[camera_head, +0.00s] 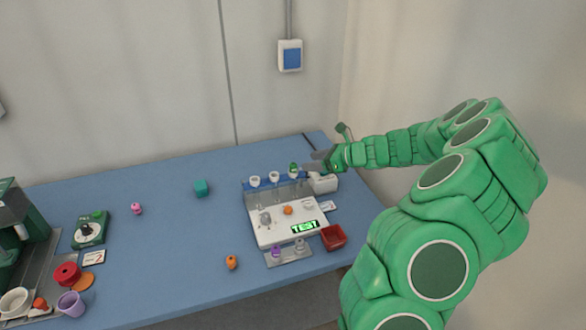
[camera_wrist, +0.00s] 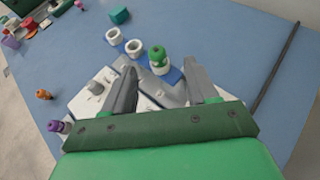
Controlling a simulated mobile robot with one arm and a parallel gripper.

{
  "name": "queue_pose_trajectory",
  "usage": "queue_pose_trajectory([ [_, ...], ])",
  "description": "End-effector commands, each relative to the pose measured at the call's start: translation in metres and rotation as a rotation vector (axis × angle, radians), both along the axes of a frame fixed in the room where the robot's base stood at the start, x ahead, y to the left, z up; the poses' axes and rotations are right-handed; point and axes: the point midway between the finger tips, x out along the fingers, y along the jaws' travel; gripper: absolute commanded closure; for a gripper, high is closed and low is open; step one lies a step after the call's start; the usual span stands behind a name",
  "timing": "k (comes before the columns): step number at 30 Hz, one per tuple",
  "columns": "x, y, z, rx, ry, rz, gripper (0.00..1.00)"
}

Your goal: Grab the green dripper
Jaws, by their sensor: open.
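The green dripper (camera_head: 293,168) stands upright in the right end of a row of white ring holders at the back of the white test station. In the wrist view the green dripper (camera_wrist: 158,57) sits in its white holder, just beyond the fingertips and between their lines. My gripper (camera_head: 318,160) comes in from the right, next to the dripper. Its two grey fingers are apart with nothing between them; they also show in the wrist view (camera_wrist: 165,82). The dripper appears clear of both fingers.
The white station (camera_head: 270,230) holds an orange piece and a green display. Two empty white rings (camera_wrist: 123,42) stand beside the dripper. A purple dripper (camera_head: 276,251) is at the front, with a red tray (camera_head: 333,237) to its right. A teal cube (camera_head: 201,188) lies left; the table's middle is clear.

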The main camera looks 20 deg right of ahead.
Motion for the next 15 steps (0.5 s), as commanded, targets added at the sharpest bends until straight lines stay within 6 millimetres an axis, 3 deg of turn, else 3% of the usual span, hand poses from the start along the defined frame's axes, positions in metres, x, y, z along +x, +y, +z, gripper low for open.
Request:
queue_pose_trajectory([
  [15,0.026,0.036,-0.024,0.001,0.001,0.005,0.42],
])
